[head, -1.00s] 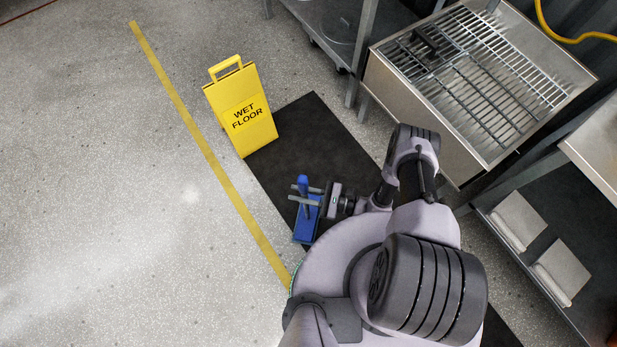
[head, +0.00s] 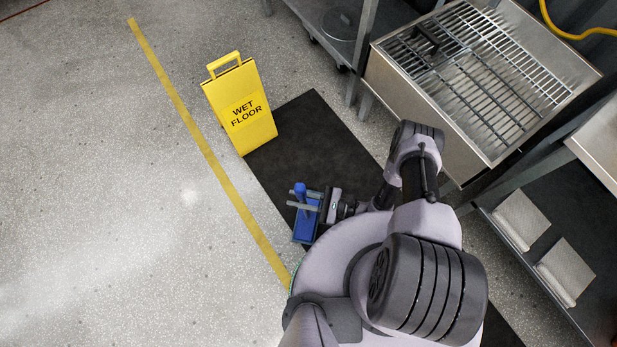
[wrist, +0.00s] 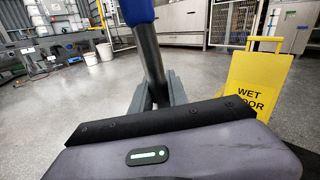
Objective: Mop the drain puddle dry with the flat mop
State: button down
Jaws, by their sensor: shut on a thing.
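The flat mop (head: 306,230) stands upright at the left side of my base, with its blue head low over the black mat and a blue grip on top. My gripper (head: 305,201) is shut on the mop's handle. In the wrist view the dark pole of the mop (wrist: 149,55) runs up between the two grey fingers of my gripper (wrist: 157,92), with the blue grip above. Whether the mop head touches the floor I cannot tell. I cannot make out a drain or a clear puddle edge; my arm and base hide part of the floor.
A yellow wet floor sign (head: 240,108) stands on the edge of the black mat (head: 315,150). A yellow floor line (head: 190,115) runs along the left. Open floor lies left.

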jog(key=w+d+b, duration=0.1)
jog(key=w+d, duration=0.1)
jog(key=w, duration=0.7)
jog(key=w+d+f+m+b, duration=0.1)
jog(key=w+b, duration=0.1)
jog(key=w, duration=0.7)
jog(key=shift+w+d+m+b, duration=0.3)
jog(key=shift+w+d, duration=0.05)
jog(key=shift+d, duration=0.05)
jog(key=shift+f, duration=0.15)
jog(key=s+a+p, duration=0.2)
jog(key=s, duration=0.8)
jog(key=s+a+p, duration=0.1)
jog(key=s+a, duration=0.1)
jog(key=s, duration=0.9)
jog(key=shift+s+f+g+p, duration=0.15)
jog(key=shift+s+g+p, duration=0.15)
jog(key=shift+p, duration=0.1)
jog(key=shift+a, duration=0.1)
jog(key=w+d+m+b, duration=0.1)
jog(key=w+d+b, duration=0.1)
jog(key=w, duration=0.8)
jog(key=w+d+f+m+b, duration=0.1)
jog(key=w+d+m+b, duration=0.1)
jog(key=w, duration=0.9)
jog(key=shift+d+f, duration=0.15)
jog(key=shift+f, duration=0.1)
